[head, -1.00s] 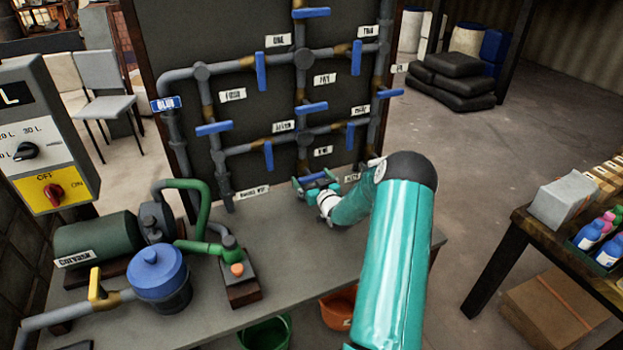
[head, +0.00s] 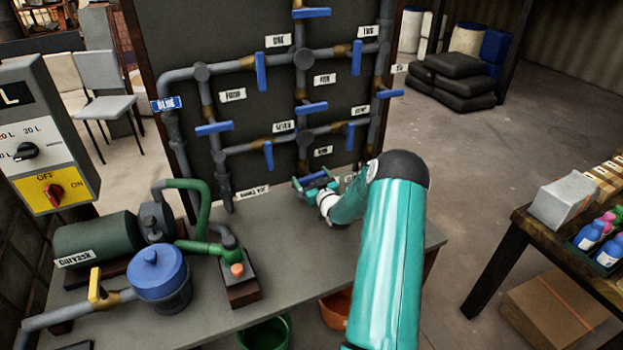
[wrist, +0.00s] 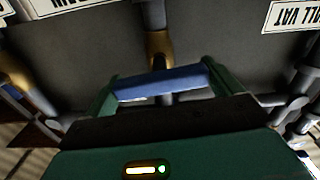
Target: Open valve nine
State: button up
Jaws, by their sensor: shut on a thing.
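A blue lever handle (wrist: 160,84) sits across a pipe with a brass-coloured fitting in the wrist view. My gripper (wrist: 162,86) has one green finger at each end of this handle and is shut on it. In the head view my gripper (head: 316,182) is at the low middle of the dark pipe board, just above the bench. A small white label (head: 323,151) is on the board above it; its print is too blurred to read surely. My arm and gripper hide part of this valve and the pipe below.
Several other blue valve levers, such as one at the centre (head: 311,107) and one to the lower right (head: 350,136), are on the pipes above. A pump (head: 98,238) and a blue-lidded pot (head: 158,272) stand on the left of the bench.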

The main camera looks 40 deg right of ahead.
jog(key=n, duration=0.5)
jog(key=shift+a, duration=0.15)
jog(key=n, duration=0.3)
jog(key=shift+f+n, duration=0.1)
jog(key=shift+n, duration=0.2)
jog(key=n, duration=0.4)
jog(key=shift+n, duration=2.1)
jog(key=shift+s, duration=0.1)
jog(key=o, duration=0.7)
jog(key=v, duration=1.3)
jog(key=shift+s, duration=0.35)
